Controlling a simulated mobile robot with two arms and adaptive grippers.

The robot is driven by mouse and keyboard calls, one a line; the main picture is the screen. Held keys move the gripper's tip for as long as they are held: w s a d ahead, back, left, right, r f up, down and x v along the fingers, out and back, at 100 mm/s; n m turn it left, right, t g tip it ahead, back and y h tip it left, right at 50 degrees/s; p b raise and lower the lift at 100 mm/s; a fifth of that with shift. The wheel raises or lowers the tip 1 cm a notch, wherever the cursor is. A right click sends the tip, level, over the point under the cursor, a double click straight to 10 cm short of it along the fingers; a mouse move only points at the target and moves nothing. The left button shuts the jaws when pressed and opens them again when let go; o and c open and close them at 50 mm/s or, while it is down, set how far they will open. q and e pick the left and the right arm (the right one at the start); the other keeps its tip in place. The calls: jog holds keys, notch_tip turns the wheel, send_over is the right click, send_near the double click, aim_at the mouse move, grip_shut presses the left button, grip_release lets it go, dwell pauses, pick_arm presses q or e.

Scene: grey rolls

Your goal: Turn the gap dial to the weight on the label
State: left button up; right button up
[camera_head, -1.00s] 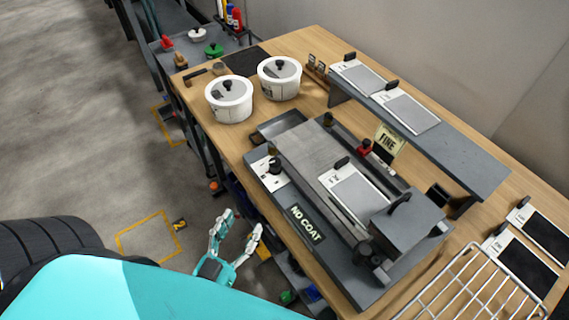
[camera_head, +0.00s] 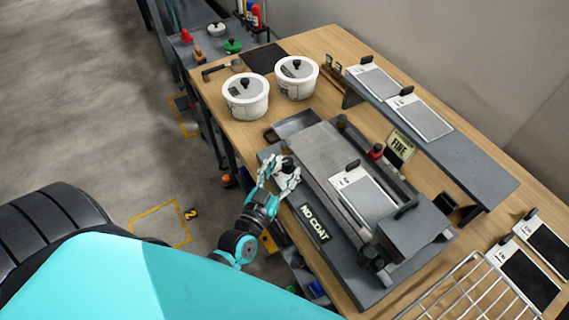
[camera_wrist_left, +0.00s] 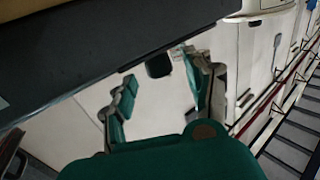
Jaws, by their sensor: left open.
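The gap dial, a black knob (camera_head: 288,163), is at the left end of the grey coating machine (camera_head: 315,143), by its white dial plate. My left gripper (camera_head: 279,172) is open at the dial, its fingers hiding most of the plate. Whether they touch the knob cannot be told. In the left wrist view, a dark rounded block (camera_wrist_left: 158,65), probably the knob, shows between the spread fingertips. A "NO COAT" sign (camera_head: 314,223) is on the machine's front and a yellow "FINE" card (camera_head: 400,146) stands behind it. No weight is readable. My right gripper is out of view.
Two lidded white pots (camera_head: 246,97) stand at the back left of the wooden table (camera_head: 325,60). A grey raised shelf (camera_head: 450,157) holds sample panels behind the machine. A wire rack (camera_head: 470,295) is at the front right.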

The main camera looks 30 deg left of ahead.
pick_arm(q)
jog(key=shift+w, duration=0.7)
grip_shut()
